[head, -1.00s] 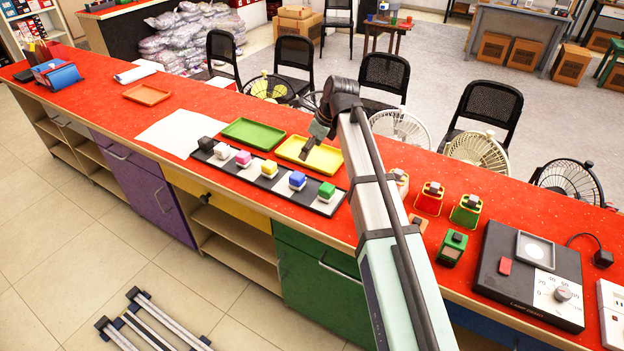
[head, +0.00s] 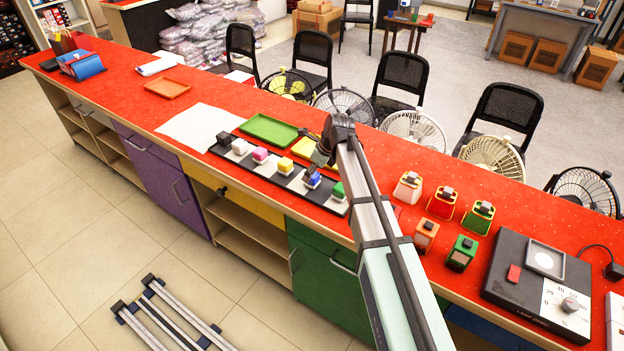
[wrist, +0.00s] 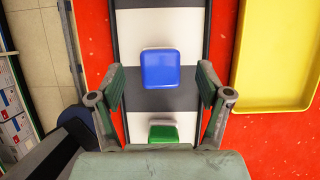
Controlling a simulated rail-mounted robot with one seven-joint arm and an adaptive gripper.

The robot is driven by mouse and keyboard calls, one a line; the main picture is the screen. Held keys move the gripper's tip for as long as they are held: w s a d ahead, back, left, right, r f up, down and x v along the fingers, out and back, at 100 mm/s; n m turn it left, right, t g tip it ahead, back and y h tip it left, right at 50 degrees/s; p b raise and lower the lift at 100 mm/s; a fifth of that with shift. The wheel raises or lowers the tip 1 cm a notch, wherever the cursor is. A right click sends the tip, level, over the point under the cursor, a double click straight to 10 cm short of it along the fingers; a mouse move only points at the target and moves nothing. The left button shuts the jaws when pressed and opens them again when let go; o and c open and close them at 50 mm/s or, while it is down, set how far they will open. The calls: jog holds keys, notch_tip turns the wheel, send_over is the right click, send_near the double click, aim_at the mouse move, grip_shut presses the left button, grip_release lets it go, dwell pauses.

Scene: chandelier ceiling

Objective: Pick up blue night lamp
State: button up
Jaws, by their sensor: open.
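The blue night lamp (head: 312,182), a small block with a blue top and a pale base, stands on a black-and-white checked strip (head: 230,152) on the red counter. My gripper (head: 316,168) is open just above it and partly covers it in the head view. In the wrist view the blue top (wrist: 160,70) lies between the spread fingers of my gripper (wrist: 161,86), slightly ahead of their middle, with clear space on both sides. No contact shows. A green night lamp (wrist: 162,132) stands on the strip close to my palm.
Yellow (head: 285,165), pink (head: 260,155), white (head: 240,147) and black (head: 224,139) lamps stand along the strip. A yellow tray (wrist: 278,60) lies beside it, and a green tray (head: 268,129) lies further left. Several small coloured devices and a scale-like box (head: 535,285) stand to the right.

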jog(key=shift+p+x, duration=0.9)
jog(key=shift+x, duration=1.5)
jog(key=shift+d, duration=0.1)
jog(key=shift+c, duration=0.3)
jog(key=c, duration=1.2)
